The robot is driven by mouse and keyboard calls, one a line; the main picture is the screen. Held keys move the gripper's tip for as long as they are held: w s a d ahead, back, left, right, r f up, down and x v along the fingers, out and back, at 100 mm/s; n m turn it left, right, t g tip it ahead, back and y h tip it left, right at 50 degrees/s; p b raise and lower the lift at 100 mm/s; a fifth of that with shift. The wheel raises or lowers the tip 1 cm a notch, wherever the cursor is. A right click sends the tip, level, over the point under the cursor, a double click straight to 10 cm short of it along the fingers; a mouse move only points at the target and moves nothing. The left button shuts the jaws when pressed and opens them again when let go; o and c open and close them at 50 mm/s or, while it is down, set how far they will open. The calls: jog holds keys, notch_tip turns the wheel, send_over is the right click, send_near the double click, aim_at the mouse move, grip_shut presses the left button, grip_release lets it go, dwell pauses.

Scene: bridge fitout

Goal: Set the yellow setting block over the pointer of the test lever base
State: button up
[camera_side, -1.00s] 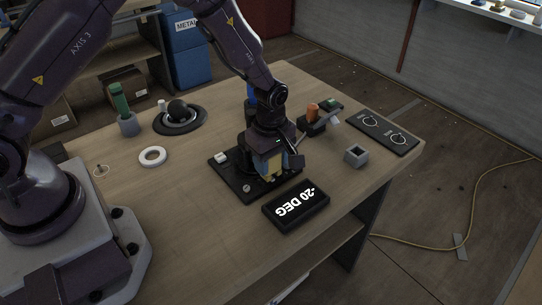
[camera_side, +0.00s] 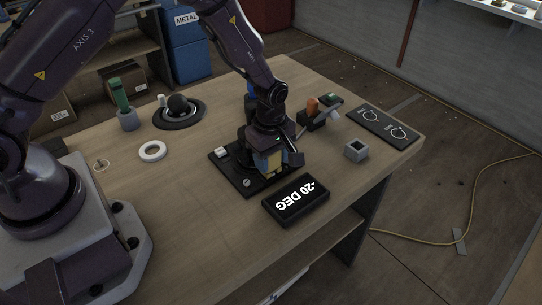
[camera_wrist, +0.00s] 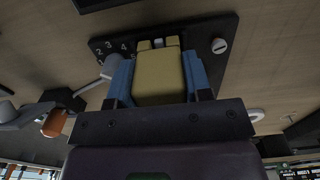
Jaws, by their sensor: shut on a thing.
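The yellow setting block (camera_wrist: 160,78) is between the blue fingers of my gripper (camera_wrist: 160,85) in the wrist view. In the side view, my gripper (camera_side: 270,160) is over the dark base plate of the test lever base (camera_side: 228,168), pointing down, with a little of the yellow block (camera_side: 278,165) showing. The plate also shows in the wrist view (camera_wrist: 222,28), with white numbers and a screw head. A pale slotted piece shows at the block's far end. The pointer is hidden by the block and gripper, and I cannot tell whether the block touches the plate.
A black sign reading "-20 DEG" (camera_side: 296,200) lies in front of the plate. A grey square socket (camera_side: 356,150) stands to its right. A white ring (camera_side: 152,151), a black ball in a dish (camera_side: 180,112) and a green-handled tool (camera_side: 121,100) are left. A dark panel (camera_side: 384,126) lies far right.

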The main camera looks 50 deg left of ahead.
jog(key=shift+f, duration=0.15)
jog(key=shift+f, duration=0.15)
jog(key=o, duration=1.2)
jog(key=shift+o, duration=0.2)
